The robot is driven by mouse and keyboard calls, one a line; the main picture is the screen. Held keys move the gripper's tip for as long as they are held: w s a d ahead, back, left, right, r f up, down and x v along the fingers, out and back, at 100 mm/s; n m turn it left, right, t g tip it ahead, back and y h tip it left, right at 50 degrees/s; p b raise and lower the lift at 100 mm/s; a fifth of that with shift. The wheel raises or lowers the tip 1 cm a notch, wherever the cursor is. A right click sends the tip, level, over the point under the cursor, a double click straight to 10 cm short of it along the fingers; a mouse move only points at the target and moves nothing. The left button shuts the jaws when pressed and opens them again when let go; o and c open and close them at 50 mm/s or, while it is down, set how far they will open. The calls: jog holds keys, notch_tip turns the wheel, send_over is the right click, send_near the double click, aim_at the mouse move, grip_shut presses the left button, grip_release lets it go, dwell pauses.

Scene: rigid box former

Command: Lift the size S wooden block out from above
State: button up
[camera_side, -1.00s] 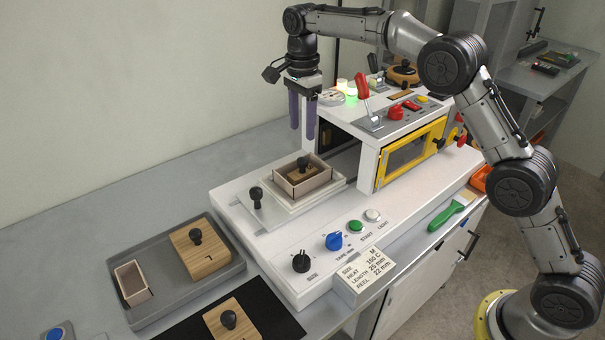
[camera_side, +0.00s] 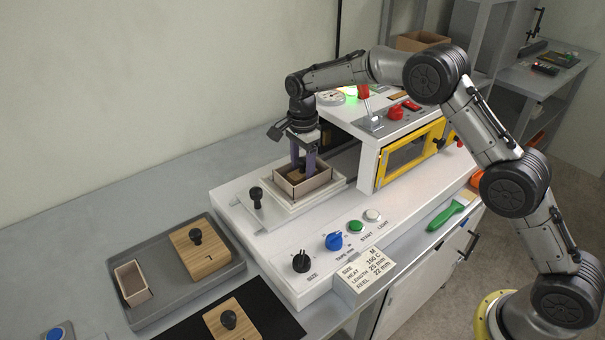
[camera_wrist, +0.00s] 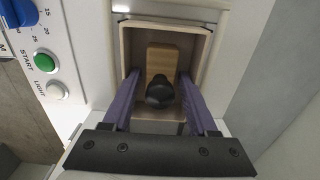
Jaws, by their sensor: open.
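The wooden block (camera_wrist: 162,60) with a black knob (camera_wrist: 160,92) sits inside an open cardboard box (camera_wrist: 197,45) on the machine's sliding plate; the box also shows in the side view (camera_side: 318,185). Any size mark on this block is hidden. My gripper (camera_wrist: 160,84) points down into the box with its purple fingers apart, one on each side of the knob. In the side view my gripper (camera_side: 303,166) hides most of the block and the knob. I cannot tell whether the fingers touch the knob.
A grey tray (camera_side: 233,270) at left holds a block marked L (camera_side: 192,262) and a small box (camera_side: 133,280). Another knobbed block (camera_side: 218,318) lies on a black mat. The yellow-framed machine housing (camera_side: 372,160) stands close right of my gripper. The size card reads M (camera_side: 352,270).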

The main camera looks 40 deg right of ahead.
jog(key=shift+f, duration=0.35)
jog(key=shift+c, duration=0.3)
grip_shut()
jog(key=shift+r, duration=0.15)
